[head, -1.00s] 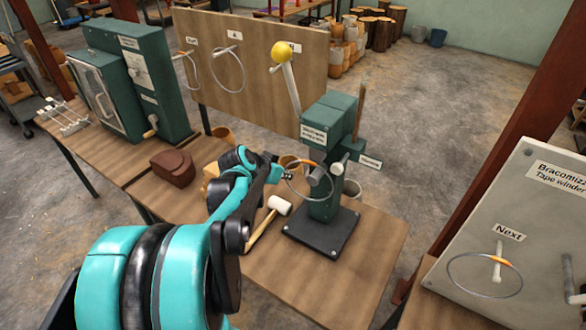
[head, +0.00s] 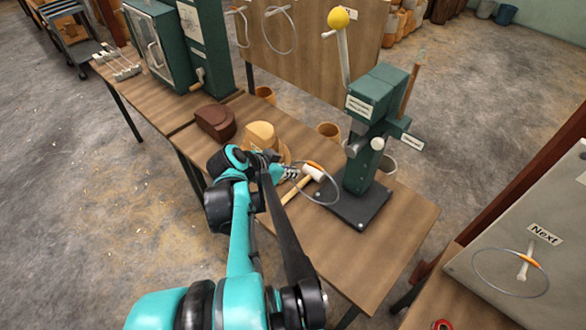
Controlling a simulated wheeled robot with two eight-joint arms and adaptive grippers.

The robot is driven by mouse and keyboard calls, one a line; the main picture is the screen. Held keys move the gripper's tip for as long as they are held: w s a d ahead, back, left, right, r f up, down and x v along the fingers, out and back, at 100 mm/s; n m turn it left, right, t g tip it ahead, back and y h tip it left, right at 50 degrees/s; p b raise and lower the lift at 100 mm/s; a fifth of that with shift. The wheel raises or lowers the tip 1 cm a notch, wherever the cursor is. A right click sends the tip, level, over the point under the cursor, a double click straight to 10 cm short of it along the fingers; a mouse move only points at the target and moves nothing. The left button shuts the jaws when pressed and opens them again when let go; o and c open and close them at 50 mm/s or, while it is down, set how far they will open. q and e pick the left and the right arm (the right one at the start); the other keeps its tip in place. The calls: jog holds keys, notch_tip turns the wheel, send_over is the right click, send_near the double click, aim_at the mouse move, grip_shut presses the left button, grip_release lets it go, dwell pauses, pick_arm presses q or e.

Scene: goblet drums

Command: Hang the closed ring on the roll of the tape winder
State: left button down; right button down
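My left gripper (head: 291,173) is shut on the edge of a thin grey ring (head: 338,190) with an orange section along its top. The ring hangs in the air in front of the green machine, over its black base and a white-headed mallet, and looks clear of the machine's jaws. The tape winder's grey panel (head: 480,262) stands tilted at the right. Its peg marked "Next" carries another thin ring (head: 476,268) with an orange section. The roll of the winder is out of view. My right gripper is not in view.
The green machine (head: 372,105) with a yellow-knobbed lever stands on the wooden table (head: 400,225). The mallet (head: 313,173), a tan block (head: 262,136) and a brown block (head: 215,122) lie left of it. A pegboard (head: 300,50) stands behind. A gap separates table and winder bench.

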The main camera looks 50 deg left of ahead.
pick_arm(q)
jog(key=shift+s+d+p, duration=0.9)
jog(key=shift+s+p, duration=0.45)
jog(key=shift+s, duration=5.05)
jog(key=p+v, duration=0.5)
jog(key=v, duration=0.3)
jog(key=shift+w+r+p, duration=0.2)
jog(key=shift+w+p, duration=0.1)
jog(key=shift+p, duration=0.1)
jog(key=shift+f, duration=0.1)
